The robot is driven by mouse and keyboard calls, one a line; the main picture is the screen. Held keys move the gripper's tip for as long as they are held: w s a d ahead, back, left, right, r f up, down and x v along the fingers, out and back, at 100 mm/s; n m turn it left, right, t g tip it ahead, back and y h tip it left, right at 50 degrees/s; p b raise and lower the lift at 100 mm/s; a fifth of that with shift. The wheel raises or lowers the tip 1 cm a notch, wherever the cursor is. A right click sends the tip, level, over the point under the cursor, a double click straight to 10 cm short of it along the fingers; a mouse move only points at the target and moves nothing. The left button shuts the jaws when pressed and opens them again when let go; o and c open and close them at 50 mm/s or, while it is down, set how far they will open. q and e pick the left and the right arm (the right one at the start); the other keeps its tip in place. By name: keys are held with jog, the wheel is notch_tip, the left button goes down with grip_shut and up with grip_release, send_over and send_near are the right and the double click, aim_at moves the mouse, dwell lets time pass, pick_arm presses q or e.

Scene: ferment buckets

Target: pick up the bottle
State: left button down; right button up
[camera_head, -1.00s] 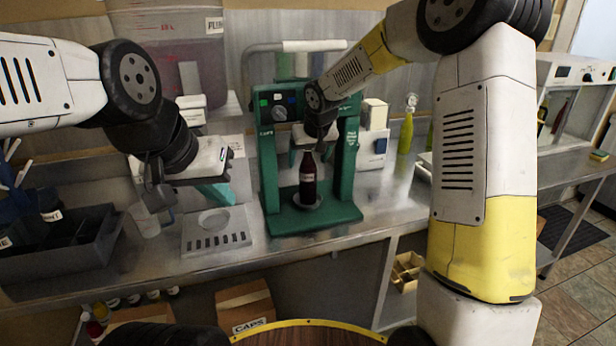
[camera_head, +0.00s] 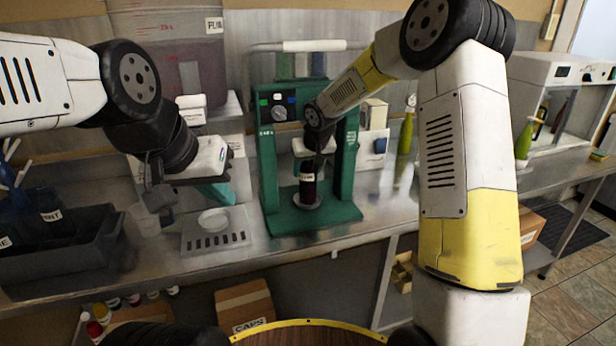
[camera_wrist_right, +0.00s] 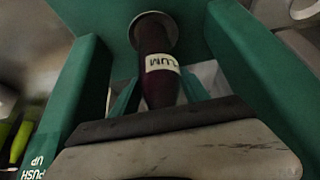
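The dark bottle (camera_head: 307,190) with a pale label stands upright on the round plate of the green press (camera_head: 268,175). In the right wrist view the bottle (camera_wrist_right: 158,90) rises from its plate toward my gripper, and its upper end is hidden behind the gripper's dark edge. My right gripper (camera_head: 314,154) is at the bottle's neck, between the press's posts. Its fingers are hidden, so I cannot tell whether they touch or grip the bottle. My left gripper (camera_head: 158,197) hangs over the counter at the left, away from the bottle; its finger opening is unclear.
The green posts stand close on both sides of my right gripper. A grey drip tray (camera_head: 215,238) lies left of the press, and a dark divided bin (camera_head: 60,250) is further left. A yellow-green bottle (camera_head: 405,137) stands at the right rear. A large bucket (camera_head: 165,50) is behind.

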grip_shut()
jog(key=shift+r, duration=0.15)
